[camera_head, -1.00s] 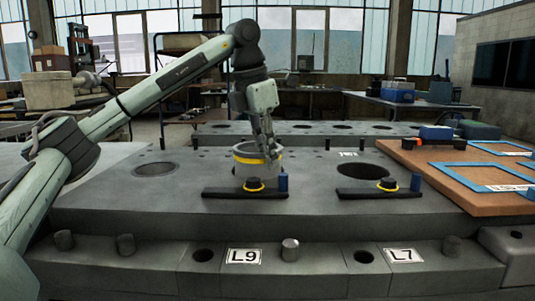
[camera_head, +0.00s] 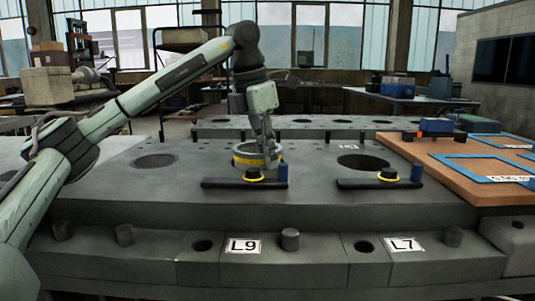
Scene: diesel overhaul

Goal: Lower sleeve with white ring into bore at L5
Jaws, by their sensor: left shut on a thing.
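A grey sleeve (camera_head: 248,163) with a yellow band stands upright at the middle hole position of the engine block deck, behind the L9 label (camera_head: 243,246). No white ring shows on it. My left gripper (camera_head: 269,151) points down at the sleeve's right side and is shut on its wall; its fingertips are partly hard to make out. The sleeve's lower end and the bore under it are hidden. Open bores show at left (camera_head: 155,161) and right (camera_head: 363,162), the right one behind the L7 label (camera_head: 405,245). No L5 label is readable. My right gripper is out of view.
Two dark clamp bars with yellow-ringed knobs lie on the deck in front of the sleeve (camera_head: 220,183) and the right bore (camera_head: 352,184). A wooden table (camera_head: 432,165) with blue frames stands at right. Round pegs line the block's front ledge.

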